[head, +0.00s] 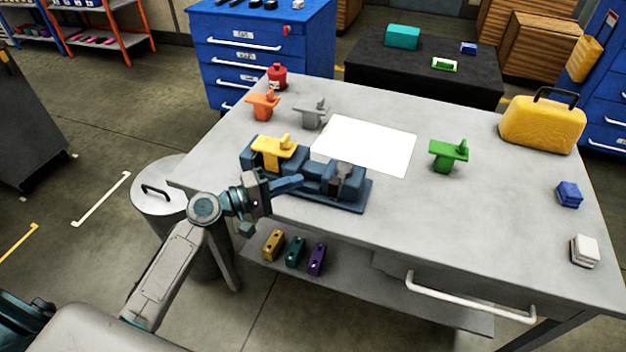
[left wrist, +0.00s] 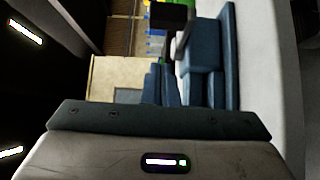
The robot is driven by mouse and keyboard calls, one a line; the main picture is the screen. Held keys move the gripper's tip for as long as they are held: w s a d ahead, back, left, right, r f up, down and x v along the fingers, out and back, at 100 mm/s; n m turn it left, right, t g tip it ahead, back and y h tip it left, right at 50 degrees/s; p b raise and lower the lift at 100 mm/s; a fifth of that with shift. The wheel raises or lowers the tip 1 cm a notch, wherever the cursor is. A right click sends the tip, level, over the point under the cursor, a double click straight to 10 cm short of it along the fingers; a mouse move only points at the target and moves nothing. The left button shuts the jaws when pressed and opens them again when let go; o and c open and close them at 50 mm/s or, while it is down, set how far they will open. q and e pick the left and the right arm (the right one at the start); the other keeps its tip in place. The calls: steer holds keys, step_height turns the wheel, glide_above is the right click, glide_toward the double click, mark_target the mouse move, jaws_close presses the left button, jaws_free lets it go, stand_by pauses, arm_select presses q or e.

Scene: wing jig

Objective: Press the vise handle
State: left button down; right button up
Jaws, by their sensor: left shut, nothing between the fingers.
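A blue vise (head: 357,198) sits near the front-left edge of the grey table. A yellow bracket-like part (head: 272,150) rests on its left block. A dark grey piece that looks like the vise handle (head: 346,174) stands at the right end of the vise; a dark upright piece (left wrist: 185,45) beside the blue vise body (left wrist: 203,50) shows in the left wrist view. My left gripper (head: 300,181) is shut and empty, in front of the vise's middle and left of the handle. Its closed fingers (left wrist: 163,88) point toward the vise. Contact cannot be told. My right gripper is out of view.
A white sheet (head: 368,145) lies behind the vise. Orange (head: 263,106), grey (head: 311,115) and green (head: 447,155) parts stand around it. A yellow case (head: 541,125) is at the far right.

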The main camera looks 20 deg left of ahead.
arm_select(q)
steer(key=d, duration=0.1)
steer(key=d+p, duration=0.1)
steer(key=d, duration=0.1)
steer(key=d+p, duration=0.1)
steer(key=d, duration=0.1)
steer(key=shift+w, duration=0.35)
